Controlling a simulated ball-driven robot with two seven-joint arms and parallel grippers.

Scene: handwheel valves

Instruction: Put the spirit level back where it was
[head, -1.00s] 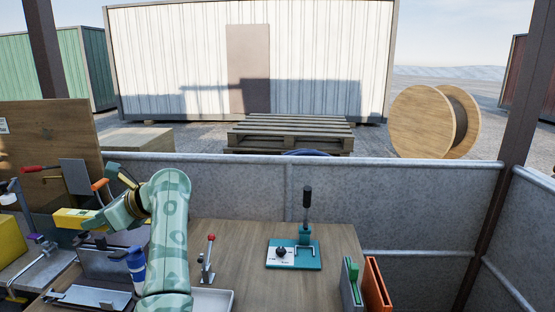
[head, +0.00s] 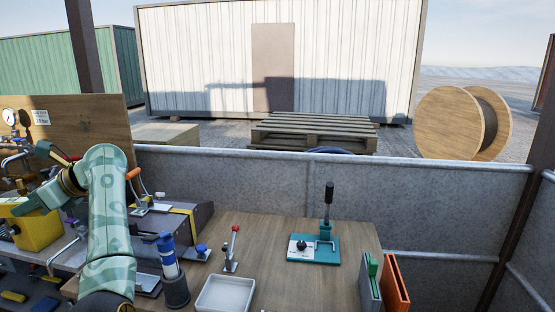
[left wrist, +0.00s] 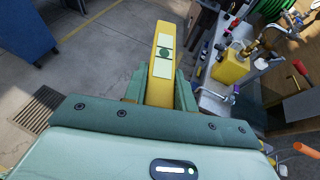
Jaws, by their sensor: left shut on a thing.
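The spirit level (left wrist: 166,32) is a yellow bar with a pale face and a green round mark. In the left wrist view it sticks out from between the two green fingers of my left gripper (left wrist: 160,95), which is shut on it. In the head view my left gripper (head: 24,208) is at the left edge, above and in front of a yellow container. The level is mostly hidden or cut off there. My right gripper is not in view.
The yellow container (head: 42,232) stands at the left, near gauges and pipes on a wooden board (head: 85,125). The bench holds a white tray (head: 226,294), a red-knobbed lever (head: 232,250) and a teal lever base (head: 313,250). A grey wall (head: 240,180) runs behind it.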

